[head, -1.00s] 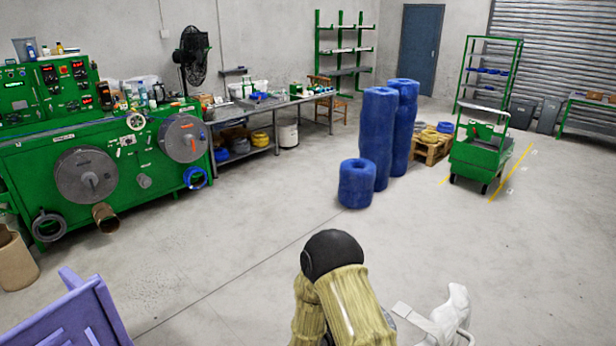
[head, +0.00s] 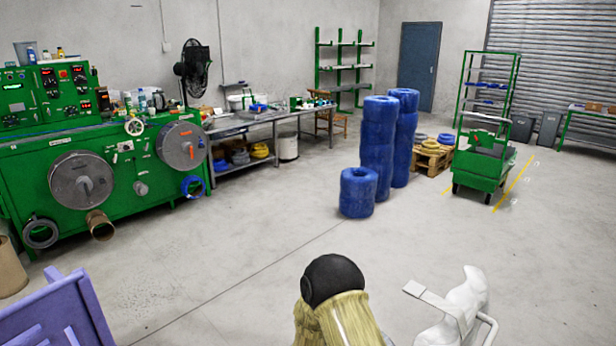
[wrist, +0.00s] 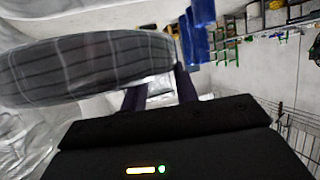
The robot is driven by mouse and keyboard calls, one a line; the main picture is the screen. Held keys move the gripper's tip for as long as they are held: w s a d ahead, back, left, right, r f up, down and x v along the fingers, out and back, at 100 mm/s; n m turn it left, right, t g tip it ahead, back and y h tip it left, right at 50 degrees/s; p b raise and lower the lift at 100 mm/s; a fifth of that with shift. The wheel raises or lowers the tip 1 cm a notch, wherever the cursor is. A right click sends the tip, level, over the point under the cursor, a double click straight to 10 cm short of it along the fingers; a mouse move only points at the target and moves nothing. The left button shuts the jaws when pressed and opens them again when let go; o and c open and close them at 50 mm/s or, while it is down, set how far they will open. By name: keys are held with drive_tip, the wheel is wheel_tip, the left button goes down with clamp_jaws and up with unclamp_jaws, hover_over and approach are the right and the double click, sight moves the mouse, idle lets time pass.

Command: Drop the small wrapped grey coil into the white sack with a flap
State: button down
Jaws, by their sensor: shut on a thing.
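The grey coil (wrist: 85,70) is wrapped in a clear film with a grid of lines and fills the upper left of the wrist view. My gripper (wrist: 160,88) is shut on it, with two dark fingers at its right end. A white sack (head: 468,300) with a flat flap (head: 428,293) sticking out shows at the bottom of the head view, right of my arm. Pale, crinkled material (wrist: 25,145) lies around and below the coil in the wrist view; I cannot tell whether the coil is inside the sack. My gripper and the coil are hidden in the head view.
A purple slatted thing (head: 55,310) stands at lower left. A green machine (head: 120,180) stands at left, and blue wrapped coil stacks (head: 375,150) stand mid-floor. A green cart (head: 482,165) is at right. A wire mesh (wrist: 295,130) is at the wrist view's right. The middle floor is open.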

drive_tip(key=shift+f+b, duration=2.25)
drive_tip(key=shift+f, duration=0.7)
drive_tip(key=c, duration=1)
unclamp_jaws()
drive_tip(key=shift+s+a, duration=0.1)
